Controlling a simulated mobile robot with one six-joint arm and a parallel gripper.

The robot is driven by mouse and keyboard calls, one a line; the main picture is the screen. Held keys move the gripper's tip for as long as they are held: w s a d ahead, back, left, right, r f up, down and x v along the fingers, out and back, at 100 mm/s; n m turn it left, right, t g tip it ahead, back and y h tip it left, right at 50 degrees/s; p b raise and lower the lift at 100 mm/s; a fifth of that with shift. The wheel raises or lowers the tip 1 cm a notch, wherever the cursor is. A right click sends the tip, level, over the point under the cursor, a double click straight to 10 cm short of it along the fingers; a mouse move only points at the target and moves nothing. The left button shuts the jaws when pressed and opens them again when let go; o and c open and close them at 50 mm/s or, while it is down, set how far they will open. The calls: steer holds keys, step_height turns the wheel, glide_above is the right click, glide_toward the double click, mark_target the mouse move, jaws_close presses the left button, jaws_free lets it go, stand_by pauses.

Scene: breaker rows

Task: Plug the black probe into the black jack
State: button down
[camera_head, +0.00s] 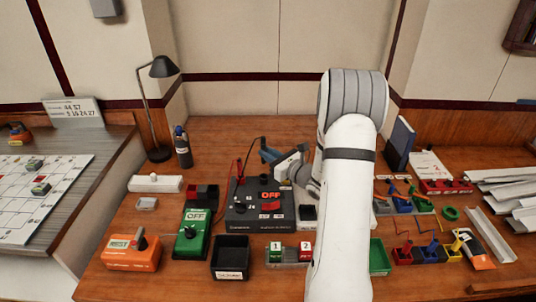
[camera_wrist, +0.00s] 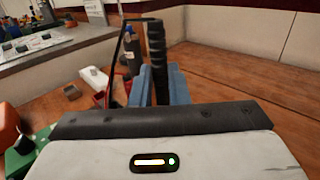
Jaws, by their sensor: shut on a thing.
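My gripper (camera_head: 268,156) has blue fingers and is above the back edge of a dark meter box (camera_head: 243,225) with a red OFF switch. In the wrist view my gripper (camera_wrist: 160,84) is shut on the black probe (camera_wrist: 156,45), a ribbed dark handle standing up between the fingers. A black lead loops from its top. In the head view only a small dark part of the probe shows at the fingers. A red probe (camera_head: 240,172) stands at the box's back left. A dark round spot on the box top may be the black jack (camera_head: 263,179); its opening is unclear.
A green OFF device (camera_head: 194,232), an orange meter (camera_head: 132,252) and a black bin (camera_head: 230,258) stand left and in front. A lamp (camera_head: 157,100) and a dark bottle (camera_head: 183,147) stand at the back left. Small coloured bins (camera_head: 402,252) are on the right.

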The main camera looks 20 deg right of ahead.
steer(key=shift+f+b, duration=1.85)
steer(key=shift+f, duration=0.5)
steer(key=shift+b, duration=0.6)
steer(key=shift+f+b, duration=1.8)
steer(key=shift+f, duration=0.1)
steer(key=c, duration=1.3)
jaws_free()
steer(key=shift+s, duration=0.1)
steer(key=v, duration=0.7)
steer(key=shift+s+d, duration=0.15)
steer(key=shift+s, duration=0.2)
